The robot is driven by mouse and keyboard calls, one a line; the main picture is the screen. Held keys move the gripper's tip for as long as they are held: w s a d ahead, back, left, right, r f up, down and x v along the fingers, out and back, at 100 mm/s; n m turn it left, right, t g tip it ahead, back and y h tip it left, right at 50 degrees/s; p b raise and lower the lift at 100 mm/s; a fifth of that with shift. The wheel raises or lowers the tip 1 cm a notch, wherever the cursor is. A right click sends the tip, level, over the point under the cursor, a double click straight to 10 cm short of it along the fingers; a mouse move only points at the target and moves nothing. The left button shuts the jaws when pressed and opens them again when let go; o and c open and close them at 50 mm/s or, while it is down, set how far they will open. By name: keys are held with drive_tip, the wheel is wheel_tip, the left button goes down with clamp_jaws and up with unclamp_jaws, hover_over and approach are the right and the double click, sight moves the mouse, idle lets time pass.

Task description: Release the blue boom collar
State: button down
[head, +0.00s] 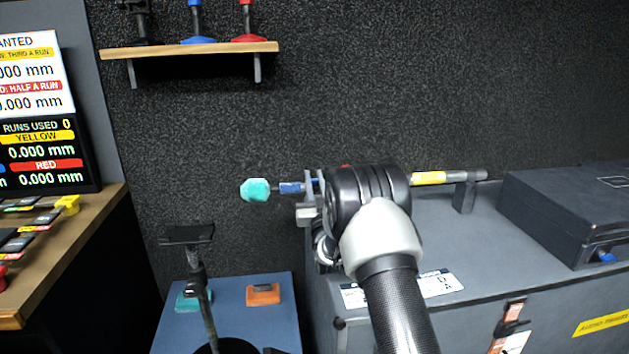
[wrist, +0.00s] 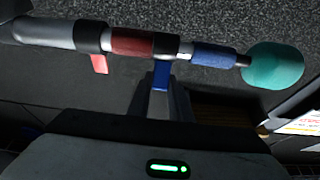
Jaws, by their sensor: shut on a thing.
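The boom pole lies level across the grey case in the head view, with a teal foam tip (head: 256,190), a blue section (head: 291,188) and a yellow section (head: 428,178). My arm hides its middle. In the wrist view, the pole shows a red section (wrist: 132,42), a blue section (wrist: 212,57) and the teal tip (wrist: 273,65). A dark collar (wrist: 166,44) sits between red and blue. Its blue lever (wrist: 161,72) hangs down from it. My gripper (wrist: 161,88) is shut on that lever from below. A red lever (wrist: 99,63) hangs further left.
The grey case (head: 470,230) carries a pole support (head: 465,195) and a dark box (head: 570,205) at right. A blue-topped stand (head: 230,315) holds an orange block (head: 263,294). A shelf (head: 190,50) is on the wall. A console and display (head: 45,115) stand at left.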

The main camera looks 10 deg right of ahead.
drive_tip(key=c, duration=1.6)
unclamp_jaws()
drive_tip(key=s+p, duration=0.1)
drive_tip(key=s, duration=0.9)
drive_tip(key=s+f+p, duration=0.1)
drive_tip(key=s, duration=0.3)
drive_tip(key=shift+s+f+p, duration=0.1)
drive_tip(key=shift+s+p, duration=0.2)
drive_tip(key=shift+s, duration=0.1)
